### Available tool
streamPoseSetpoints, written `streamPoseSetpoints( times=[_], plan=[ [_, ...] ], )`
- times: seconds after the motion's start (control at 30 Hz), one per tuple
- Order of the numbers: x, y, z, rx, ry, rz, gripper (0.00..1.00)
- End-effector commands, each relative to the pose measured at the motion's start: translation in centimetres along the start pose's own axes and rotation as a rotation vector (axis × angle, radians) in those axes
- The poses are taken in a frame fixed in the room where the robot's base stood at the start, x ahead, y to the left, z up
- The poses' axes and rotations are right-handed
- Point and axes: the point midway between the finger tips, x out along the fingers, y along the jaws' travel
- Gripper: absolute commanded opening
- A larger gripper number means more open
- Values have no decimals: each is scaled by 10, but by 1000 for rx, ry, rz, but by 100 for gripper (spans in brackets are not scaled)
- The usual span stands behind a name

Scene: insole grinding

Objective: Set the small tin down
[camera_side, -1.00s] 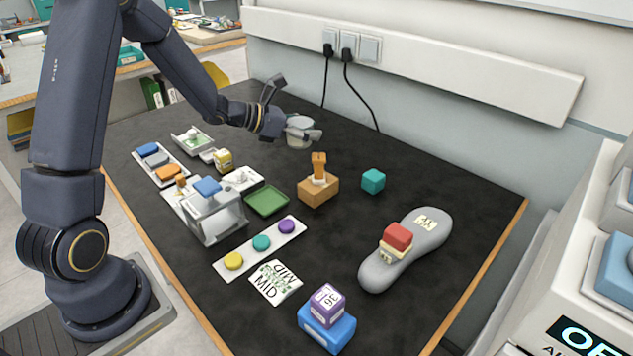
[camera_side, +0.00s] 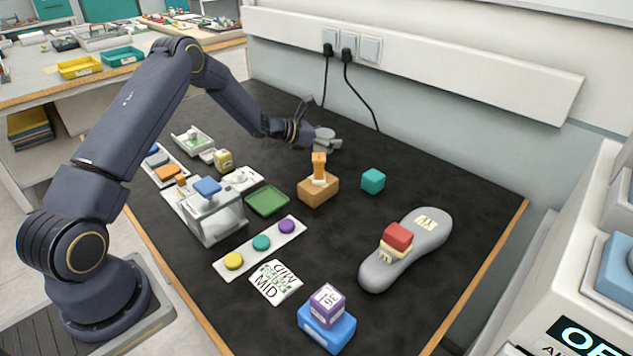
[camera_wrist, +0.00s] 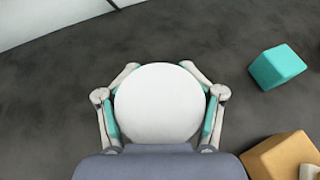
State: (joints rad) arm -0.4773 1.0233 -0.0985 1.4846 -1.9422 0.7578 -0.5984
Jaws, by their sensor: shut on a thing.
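The small tin shows as a round white lid (camera_wrist: 157,103) in the wrist view, filling the space between my fingers. My gripper (camera_wrist: 160,108) is shut on it, with a teal-padded finger against each side. In the side view my gripper (camera_side: 325,142) is over the back part of the black table, behind the orange-handled block. The tin (camera_side: 324,132) is small and grey there, partly hidden by the fingers. Its underside is hidden, so I cannot tell whether it touches the table.
A teal cube (camera_side: 373,181) and a wooden block with an orange handle (camera_side: 318,189) stand nearby, in front of my gripper. A grey insole (camera_side: 418,240) lies further right. The black table (camera_side: 440,190) is bare between the teal cube and the wall.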

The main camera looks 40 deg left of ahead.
Motion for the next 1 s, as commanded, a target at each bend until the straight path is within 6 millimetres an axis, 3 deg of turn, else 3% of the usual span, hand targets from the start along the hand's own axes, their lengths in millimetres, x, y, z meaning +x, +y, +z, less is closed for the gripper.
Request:
streamPoseSetpoints(
  times=[0.23,0.63,0.67,0.9,1.0],
  plan=[
    [15,1,-30,-1,1,-2,14],
    [17,1,-34,-1,0,-1,14],
    [17,1,-34,-1,0,-1,63],
    [16,1,-34,0,0,-1,88],
    [16,1,-34,0,0,-1,88]
  ],
)
